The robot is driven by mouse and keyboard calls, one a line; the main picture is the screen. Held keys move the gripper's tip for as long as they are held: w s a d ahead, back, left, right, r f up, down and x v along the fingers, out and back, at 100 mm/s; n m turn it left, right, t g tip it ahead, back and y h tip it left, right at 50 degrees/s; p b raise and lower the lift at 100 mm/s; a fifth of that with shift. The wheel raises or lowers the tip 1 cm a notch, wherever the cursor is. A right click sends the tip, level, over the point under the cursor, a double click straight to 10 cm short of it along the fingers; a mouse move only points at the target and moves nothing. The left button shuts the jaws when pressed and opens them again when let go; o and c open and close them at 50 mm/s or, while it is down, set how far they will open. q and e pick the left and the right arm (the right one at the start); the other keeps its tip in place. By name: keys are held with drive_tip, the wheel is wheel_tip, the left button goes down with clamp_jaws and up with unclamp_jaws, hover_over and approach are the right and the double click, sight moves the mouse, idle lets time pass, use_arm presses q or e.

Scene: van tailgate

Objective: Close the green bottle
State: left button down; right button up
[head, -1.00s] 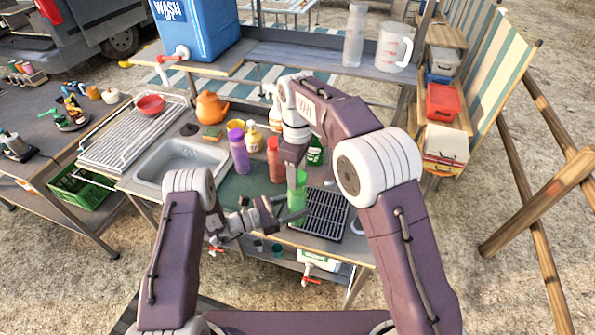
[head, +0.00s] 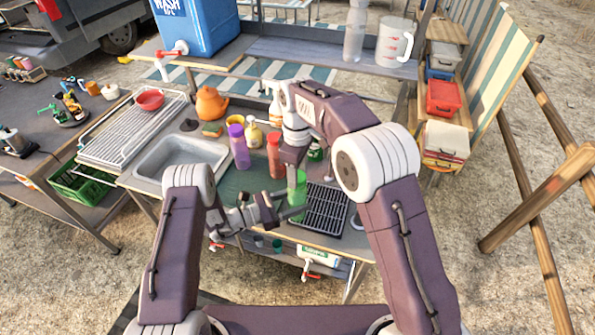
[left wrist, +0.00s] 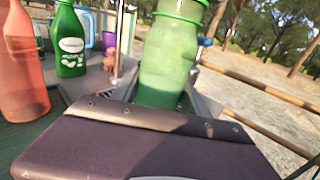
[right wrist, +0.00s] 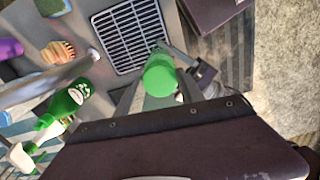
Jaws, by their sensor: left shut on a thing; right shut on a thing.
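The green bottle (head: 297,190) is translucent and stands upright near the front of the counter, beside the black drain grate. In the left wrist view the bottle (left wrist: 168,62) shows its clear green body, with the top cut off by the frame edge. My left gripper (head: 290,212) is shut on the bottle's body from the left. My right gripper (head: 296,170) comes down from above and is shut at the bottle's top. In the right wrist view the round green lid (right wrist: 160,74) is seen from above between its fingers. The seam between lid and bottle is hidden.
A red bottle (head: 274,157) and a purple bottle (head: 239,148) stand to the left. A labelled dark green bottle (left wrist: 70,42) stands close behind. The black drain grate (head: 322,212) lies just right. A sink (head: 180,160) is further left.

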drive_tip(key=shift+f, duration=0.45)
